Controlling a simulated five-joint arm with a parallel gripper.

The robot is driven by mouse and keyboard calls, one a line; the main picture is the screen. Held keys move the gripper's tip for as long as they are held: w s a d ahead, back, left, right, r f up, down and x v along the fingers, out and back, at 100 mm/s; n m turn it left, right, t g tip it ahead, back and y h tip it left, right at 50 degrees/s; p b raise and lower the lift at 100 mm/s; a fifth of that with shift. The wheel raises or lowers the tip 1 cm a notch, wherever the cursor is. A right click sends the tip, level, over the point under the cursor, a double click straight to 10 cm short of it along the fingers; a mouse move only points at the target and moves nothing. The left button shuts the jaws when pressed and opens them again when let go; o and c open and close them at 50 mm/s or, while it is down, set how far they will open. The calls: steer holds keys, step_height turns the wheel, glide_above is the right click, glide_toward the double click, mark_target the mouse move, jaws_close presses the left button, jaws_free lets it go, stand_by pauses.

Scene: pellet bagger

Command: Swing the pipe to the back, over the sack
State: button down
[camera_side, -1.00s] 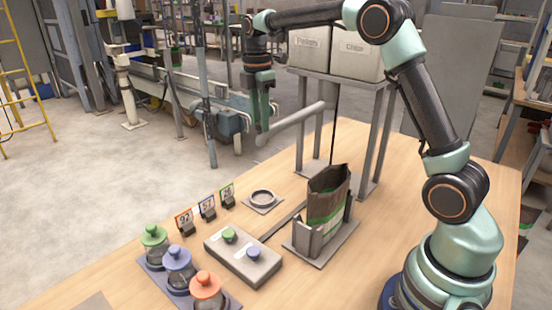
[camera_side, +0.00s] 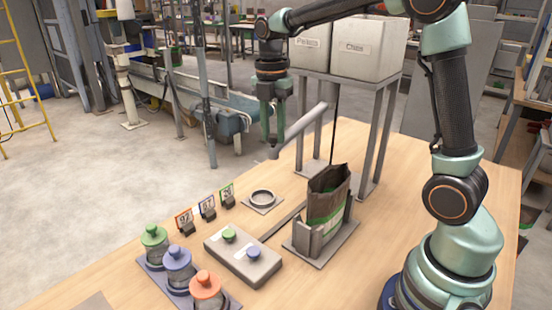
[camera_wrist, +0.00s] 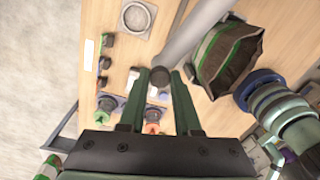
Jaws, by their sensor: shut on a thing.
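The grey pipe (camera_side: 301,128) sticks out from below the bins' stand and slopes down to the left. My gripper (camera_side: 273,142) is shut on the pipe's outer end. In the wrist view my gripper's green fingers (camera_wrist: 161,88) stand on both sides of the dark pipe end, and the pipe (camera_wrist: 188,42) runs up and to the right. The open brown sack (camera_side: 327,200) with a green band stands upright in a grey holder on the table. In the wrist view the sack's mouth (camera_wrist: 228,60) lies right of the pipe, not under its outer end.
Two pale bins (camera_side: 368,47) sit on a grey stand (camera_side: 381,140) behind the sack.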

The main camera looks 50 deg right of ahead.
steer(key=s+d+n, duration=0.3)
steer(key=s+n, duration=0.6)
steer(key=s, duration=0.5)
steer(key=shift+s, duration=0.1)
steer(key=c, duration=0.6)
jaws_free()
steer(key=shift+r, duration=0.1)
step_height(320, 180, up, 12)
